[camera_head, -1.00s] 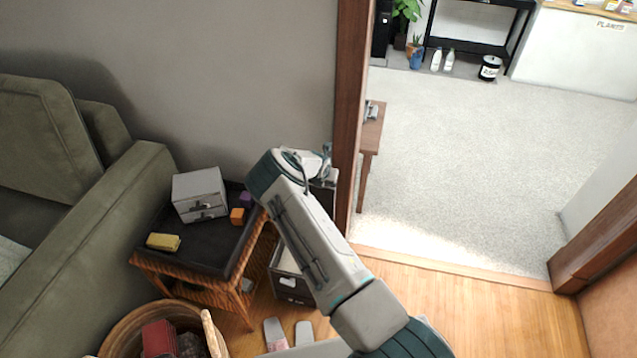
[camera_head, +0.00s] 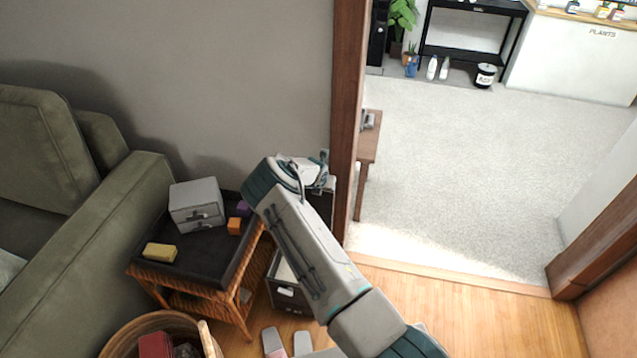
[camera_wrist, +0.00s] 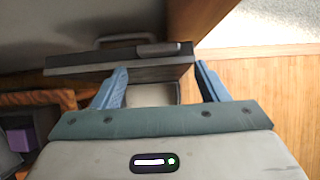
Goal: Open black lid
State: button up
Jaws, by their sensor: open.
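The black lid (camera_wrist: 120,62) shows in the wrist view as a dark slab with a bar handle, just beyond my fingers. In the head view its dark panel (camera_head: 323,203) is partly hidden behind my arm and appears to stand raised above a dark box (camera_head: 288,296) on the floor. The box's pale interior shows between my fingers in the wrist view (camera_wrist: 150,95). My gripper (camera_wrist: 162,80) is open, its two blue fingers apart with nothing held. I cannot tell whether a finger touches the lid. My arm hides much of the gripper in the head view.
A wicker side table (camera_head: 185,262) beside the green sofa (camera_head: 95,255) holds a grey drawer box (camera_head: 196,205), a yellow block (camera_head: 160,253) and an orange block (camera_head: 234,226). A round basket (camera_head: 115,345) stands in front. The brown door frame (camera_head: 347,120) is close on the right, with open floor beyond.

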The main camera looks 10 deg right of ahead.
jog(key=v, duration=1.3)
jog(key=shift+p, duration=0.3)
jog(key=shift+s, duration=0.1)
